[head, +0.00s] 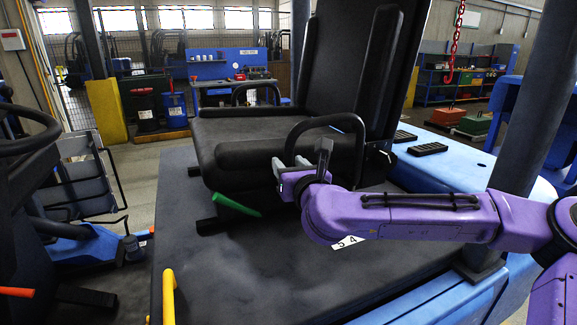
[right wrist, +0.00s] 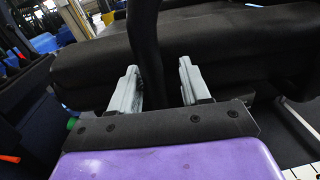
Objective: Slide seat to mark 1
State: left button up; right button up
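The black seat (head: 255,150) stands on dark rails on the grey deck (head: 200,270), its backrest (head: 350,60) upright. A green lever (head: 236,204) sticks out low at its front. A white label (head: 348,241) on the deck shows "5 4"; my right arm hides part of it, and I see no mark 1. My right gripper (head: 290,166) is at the seat's near side, by the looped black armrest (head: 322,122). In the right wrist view its grey fingers (right wrist: 160,88) stand apart on either side of a black bar (right wrist: 146,45), with a gap at the right finger. My left gripper is not in view.
A yellow handle (head: 168,295) rises at the deck's front edge. A dark steering wheel (head: 25,130) is at the left. A dark post (head: 525,130) and blue bodywork (head: 440,165) stand at the right. A red chain with a hook (head: 455,45) hangs behind.

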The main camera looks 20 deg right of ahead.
jog(key=shift+s, duration=0.1)
jog(key=shift+s+a+b, duration=0.15)
jog(key=shift+s+b, duration=0.15)
jog(key=shift+s, duration=0.05)
jog(key=s+b, duration=0.2)
jog(key=s, duration=0.7)
jog(key=shift+s+a+b, duration=0.2)
jog(key=shift+s+b, duration=0.1)
jog(key=shift+b, duration=0.05)
